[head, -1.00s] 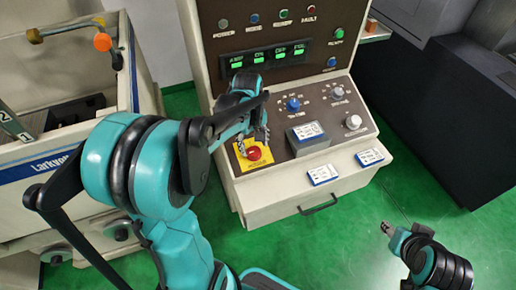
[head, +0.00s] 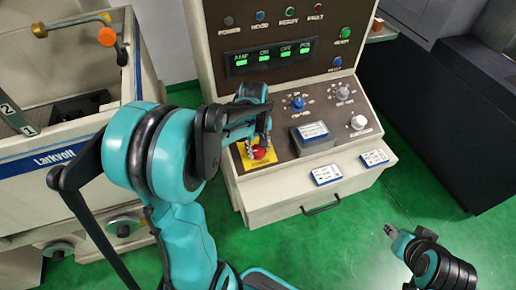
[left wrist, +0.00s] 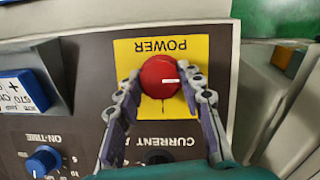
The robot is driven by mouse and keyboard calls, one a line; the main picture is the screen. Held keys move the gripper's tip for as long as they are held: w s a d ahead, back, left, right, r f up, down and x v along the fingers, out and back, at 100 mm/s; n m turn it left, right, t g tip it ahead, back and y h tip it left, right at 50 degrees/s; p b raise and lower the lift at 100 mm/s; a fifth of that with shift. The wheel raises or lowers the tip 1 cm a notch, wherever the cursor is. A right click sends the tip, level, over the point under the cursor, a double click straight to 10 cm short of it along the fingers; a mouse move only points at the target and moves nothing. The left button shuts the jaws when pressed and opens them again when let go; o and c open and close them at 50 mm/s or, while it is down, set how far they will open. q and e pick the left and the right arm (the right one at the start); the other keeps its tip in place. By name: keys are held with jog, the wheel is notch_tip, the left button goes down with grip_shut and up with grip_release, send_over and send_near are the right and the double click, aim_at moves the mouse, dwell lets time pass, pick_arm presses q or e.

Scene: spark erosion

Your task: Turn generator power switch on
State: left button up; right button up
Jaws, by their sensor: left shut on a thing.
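The generator's power switch is a red round knob (head: 260,153) on a yellow plate (head: 247,164) at the lower left of the control panel. In the left wrist view the knob (left wrist: 160,77) has a small white mark near its middle, and the yellow plate (left wrist: 202,48) reads POWER upside down. My left gripper (head: 260,149) is shut on the knob, one finger on each side; its fingers (left wrist: 162,82) also show in the left wrist view. My right gripper (head: 389,229) is apart from the panel at the lower right, too small to read.
The generator panel carries blue and pale knobs (head: 297,103), green displays (head: 270,57) and a raised labelled block (head: 312,139). A drawer handle (head: 321,206) sticks out below. A machine tank (head: 60,150) stands left. Green floor (head: 340,250) is clear in front.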

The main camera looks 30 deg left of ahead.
pick_arm(q)
jog(key=shift+f+m, duration=0.1)
jog(key=shift+m, duration=0.2)
jog(key=m+g, duration=0.1)
jog(key=m, duration=0.2)
jog(key=shift+d+f+y+b, duration=0.1)
jog(key=shift+d+y+b, duration=0.05)
jog(key=shift+y+b, duration=0.2)
jog(key=m, duration=0.2)
jog(key=m+g+y, duration=0.1)
jog(key=m, duration=0.1)
jog(key=shift+m+y+b, duration=0.25)
jog(key=shift+m+b, duration=0.05)
jog(key=m+y, duration=0.1)
jog(key=m, duration=0.4)
jog(key=shift+d+y+b, duration=0.2)
jog(key=shift+y+b, duration=0.2)
jog(key=shift+s+m+y+b, duration=0.1)
jog(key=shift+m+y+b, duration=0.35)
jog(key=shift+m, duration=1.45)
jog(key=shift+y, duration=0.25)
jog(key=o, duration=1.2)
jog(key=shift+c, duration=0.2)
jog(key=shift+a, duration=0.15)
